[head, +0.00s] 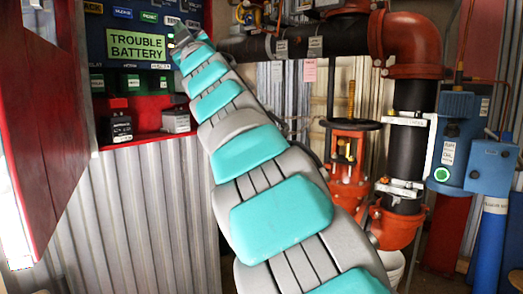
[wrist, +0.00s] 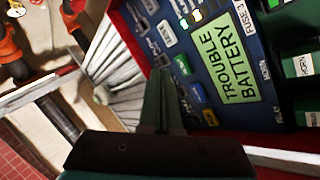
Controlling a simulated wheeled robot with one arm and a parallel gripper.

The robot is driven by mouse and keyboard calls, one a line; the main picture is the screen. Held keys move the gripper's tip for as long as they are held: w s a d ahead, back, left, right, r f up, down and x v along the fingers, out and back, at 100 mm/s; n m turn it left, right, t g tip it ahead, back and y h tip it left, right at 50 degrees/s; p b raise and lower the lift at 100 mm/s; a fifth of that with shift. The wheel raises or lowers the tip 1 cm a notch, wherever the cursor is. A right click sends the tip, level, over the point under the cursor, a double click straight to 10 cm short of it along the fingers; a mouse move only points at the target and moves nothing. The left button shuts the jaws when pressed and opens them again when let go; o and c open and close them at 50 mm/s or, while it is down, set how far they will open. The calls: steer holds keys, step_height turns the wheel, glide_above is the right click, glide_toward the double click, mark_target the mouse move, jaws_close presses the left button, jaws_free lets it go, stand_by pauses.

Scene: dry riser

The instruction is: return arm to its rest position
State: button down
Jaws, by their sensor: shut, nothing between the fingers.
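My arm reaches up and to the left across the head view, its end in front of a dark blue alarm panel (head: 140,20) in a red cabinet. My gripper (wrist: 163,75) shows in the wrist view as dark fingers closed together with nothing between them. In the head view the arm's end is small near the panel's right side, and its fingers are hard to make out. The panel carries a green label (wrist: 228,62) reading "TROUBLE BATTERY". I cannot tell whether the fingertips touch the panel.
The open red cabinet door (head: 45,110) stands at the left. Dark boxes, including a battery-like one (head: 117,129), sit on the red cabinet shelf. Red valves (head: 348,155), a large pipe (head: 412,97) and a blue box (head: 455,140) stand right of my arm.

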steer(key=w+d+f+m+g+h, duration=0.1)
steer(key=w+d+f+m+h, duration=0.2)
steer(key=d+f+m+h, duration=0.5)
steer(key=w+d+f+m+h, duration=0.15)
steer(key=d+f+h, duration=0.3)
steer(key=d, duration=0.65)
steer(key=s+d+f+m+g+h, duration=0.2)
steer(key=s+d+f+g, duration=0.2)
steer(key=d+f, duration=0.55)
steer(key=s+d+f+m+g+h, duration=0.2)
steer(key=s+d+f+g, duration=0.3)
steer(key=f, duration=0.7)
steer(key=s+d+f+m+g, duration=0.1)
steer(key=s+d+f+g, duration=0.15)
steer(key=s+f, duration=0.7)
steer(key=s+d+f+m+g, duration=0.15)
steer(key=s+f+g, duration=0.25)
steer(key=s+f, duration=0.55)
steer(key=s+a+f+g+y, duration=0.1)
steer(key=s+f+g, duration=0.2)
steer(key=s, duration=0.8)
steer(key=s+a+f+g+y, duration=0.1)
steer(key=s+a+f+g, duration=0.1)
steer(key=s+f, duration=0.5)
steer(key=s+g, duration=0.1)
steer(key=s, duration=0.3)
steer(key=shift+f+n+y, duration=0.3)
steer(key=shift+f+y, duration=0.05)
